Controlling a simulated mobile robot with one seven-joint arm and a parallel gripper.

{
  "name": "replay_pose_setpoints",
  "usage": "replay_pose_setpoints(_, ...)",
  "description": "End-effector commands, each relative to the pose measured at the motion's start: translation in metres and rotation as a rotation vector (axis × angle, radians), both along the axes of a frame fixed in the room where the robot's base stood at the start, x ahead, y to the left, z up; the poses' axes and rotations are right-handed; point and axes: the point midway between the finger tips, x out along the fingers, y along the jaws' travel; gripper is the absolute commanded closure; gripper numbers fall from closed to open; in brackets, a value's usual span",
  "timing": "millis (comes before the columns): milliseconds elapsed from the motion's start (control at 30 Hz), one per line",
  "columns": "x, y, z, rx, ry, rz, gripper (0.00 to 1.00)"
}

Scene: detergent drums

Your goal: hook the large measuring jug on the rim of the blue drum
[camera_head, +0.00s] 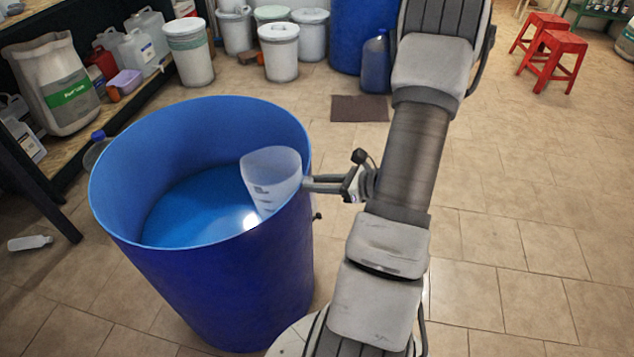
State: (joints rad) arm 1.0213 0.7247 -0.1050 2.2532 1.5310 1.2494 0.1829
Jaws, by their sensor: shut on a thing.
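The large measuring jug (271,181) is translucent white with dark markings. It is inside the mouth of the blue drum (245,276), close against the right side of the rim, and looks slightly tilted. The drum is open-topped, with bright blue liquid or bottom inside. My gripper (314,183) reaches in from the right across the drum's rim and is shut on the jug's right side. The jug's handle and the exact contact with the rim are hidden, so I cannot tell whether it hangs on the rim.
A shelf with bottles and jugs (62,88) stands at the left. White lidded buckets (279,52) and another blue drum (362,30) are at the back. A brown mat (360,108) and red stools (555,58) lie beyond. The tiled floor at the right is clear.

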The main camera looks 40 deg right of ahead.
Motion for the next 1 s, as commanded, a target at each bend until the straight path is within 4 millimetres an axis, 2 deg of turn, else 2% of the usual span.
replay_pose_setpoints(367,0.001,0.000,0.003,0.006,-0.015,-0.001,1.00)
replay_pose_setpoints(867,0.004,0.002,0.023,0.044,-0.108,0.000,1.00)
replay_pose_setpoints(1000,0.004,0.002,0.033,0.043,-0.107,0.001,1.00)
